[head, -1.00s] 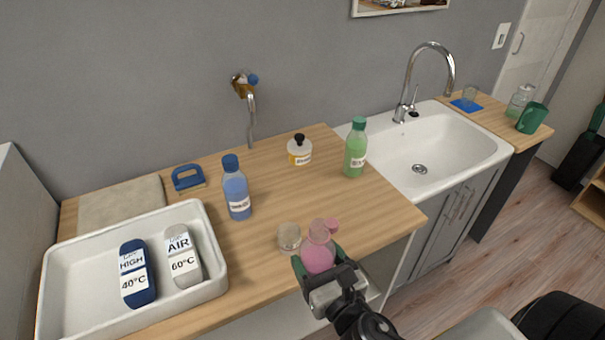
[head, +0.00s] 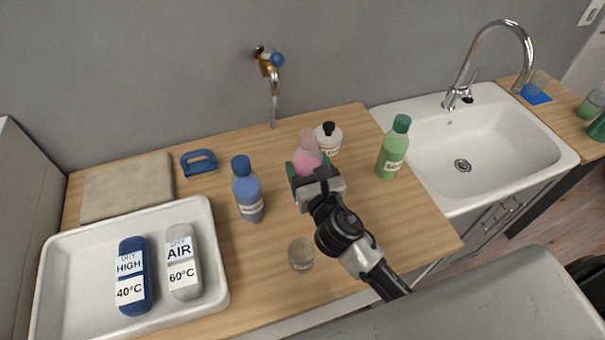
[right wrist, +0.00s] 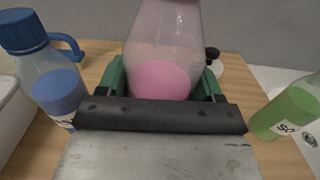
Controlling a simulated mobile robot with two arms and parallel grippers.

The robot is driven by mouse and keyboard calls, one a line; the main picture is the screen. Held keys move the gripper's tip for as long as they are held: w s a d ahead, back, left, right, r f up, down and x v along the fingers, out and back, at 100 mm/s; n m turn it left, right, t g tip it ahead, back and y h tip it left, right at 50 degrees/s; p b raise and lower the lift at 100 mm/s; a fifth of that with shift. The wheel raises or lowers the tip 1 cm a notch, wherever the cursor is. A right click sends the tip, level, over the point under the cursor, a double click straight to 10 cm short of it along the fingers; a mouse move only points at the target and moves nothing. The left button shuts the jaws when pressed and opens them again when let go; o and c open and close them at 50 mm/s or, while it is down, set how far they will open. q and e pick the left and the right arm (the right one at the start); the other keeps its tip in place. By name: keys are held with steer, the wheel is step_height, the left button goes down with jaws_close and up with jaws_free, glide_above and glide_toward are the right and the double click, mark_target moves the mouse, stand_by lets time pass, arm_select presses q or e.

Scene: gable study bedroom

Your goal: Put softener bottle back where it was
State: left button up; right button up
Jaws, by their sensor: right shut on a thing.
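My right gripper (head: 312,172) is shut on a pink bottle (head: 308,150) over the wooden counter, between the blue and green bottles. In the right wrist view the pink bottle (right wrist: 162,60) stands between the green jaws, its top cut off by the frame. The gripper hides its base, so I cannot tell whether it touches the counter. A green bottle (head: 393,150) stands to the right; its label starts with "SO", the rest unclear. A blue bottle (head: 247,190) stands to the left. I see no readable label on the pink bottle. My left gripper is not in view.
A white bottle with a black cap (head: 329,138) stands close behind the pink one. A clear glass (head: 301,254) stands near the front edge. The sink (head: 540,155) is right. A white tray (head: 60,300) and blue-handled brush (head: 199,162) are left.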

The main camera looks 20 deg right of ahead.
steer(key=shift+w+a+f, duration=0.1)
steer(key=shift+w+f, duration=0.2)
steer(key=shift+w, duration=0.25)
steer(key=shift+w+a+f, duration=0.1)
steer(key=shift+w+f, duration=0.2)
steer(key=shift+w, duration=0.2)
steer(key=shift+w+f, duration=0.2)
steer(key=shift+f, duration=0.1)
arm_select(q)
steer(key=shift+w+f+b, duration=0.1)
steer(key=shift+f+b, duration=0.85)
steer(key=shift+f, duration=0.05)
arm_select(e)
steer(key=shift+f, duration=1.85)
steer(key=shift+d+f, duration=0.1)
steer(key=shift+f, duration=0.1)
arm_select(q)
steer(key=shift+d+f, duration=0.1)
arm_select(e)
steer(key=o, duration=1.1)
steer(key=shift+r, duration=0.15)
